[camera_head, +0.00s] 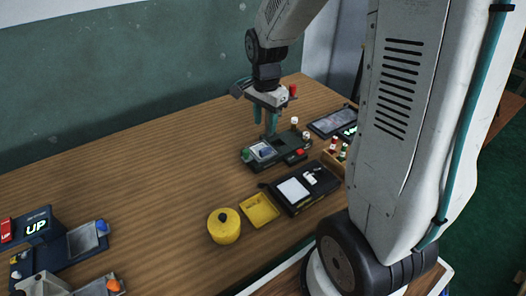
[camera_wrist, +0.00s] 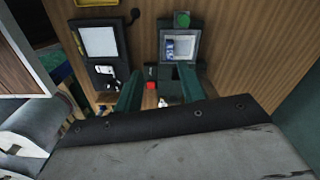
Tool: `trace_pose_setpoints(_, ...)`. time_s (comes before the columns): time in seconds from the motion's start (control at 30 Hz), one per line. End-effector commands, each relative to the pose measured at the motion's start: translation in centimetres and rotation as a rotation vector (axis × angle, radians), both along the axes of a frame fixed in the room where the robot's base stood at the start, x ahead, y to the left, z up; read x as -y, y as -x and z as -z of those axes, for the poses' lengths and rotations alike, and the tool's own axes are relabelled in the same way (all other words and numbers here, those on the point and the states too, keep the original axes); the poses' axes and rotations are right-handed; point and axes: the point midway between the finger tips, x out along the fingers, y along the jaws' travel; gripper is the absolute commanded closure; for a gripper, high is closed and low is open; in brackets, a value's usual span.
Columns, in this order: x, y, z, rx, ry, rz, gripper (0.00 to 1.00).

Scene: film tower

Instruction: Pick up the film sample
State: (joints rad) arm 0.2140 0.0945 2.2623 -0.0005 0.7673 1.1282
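A dark device (camera_head: 289,158) with a pale square tray, a green knob and a red button stands under my arm. A small blue and white piece, possibly the film sample (camera_head: 265,152), lies in that tray. It also shows in the wrist view (camera_wrist: 171,46), inside the light frame near the green knob. My gripper (camera_head: 265,128) points down above the device, with its two teal fingers apart and nothing visible between them. In the wrist view the open fingers (camera_wrist: 160,76) straddle the red button side of the device. Their exact height above it is hard to tell.
A black box with a white panel (camera_head: 293,189), a yellow tray (camera_head: 259,210) and a yellow canister (camera_head: 224,227) stand nearer the front. Small bottles (camera_head: 333,146) stand at the right. The middle-left table is clear.

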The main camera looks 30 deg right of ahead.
Motion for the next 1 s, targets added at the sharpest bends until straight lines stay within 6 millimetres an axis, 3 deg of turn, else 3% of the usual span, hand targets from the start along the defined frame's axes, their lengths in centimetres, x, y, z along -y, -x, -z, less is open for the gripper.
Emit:
trace_pose_setpoints(0.03, 0.7, -0.8, 1.6, -0.012, -0.003, 0.066, 0.60)
trace_pose_setpoints(0.1, 1.3, -1.6, 3.0, -0.014, -0.005, 0.139, 0.60)
trace_pose_setpoints(0.27, 1.9, -2.5, 4.7, -0.017, -0.006, 0.221, 0.60)
trace_pose_setpoints(0.8, 2.1, -2.3, 11.4, -0.020, -0.006, 0.234, 0.60)
trace_pose_setpoints(1.0, 2.1, -2.3, 12.6, -0.016, -0.006, 0.233, 0.60)
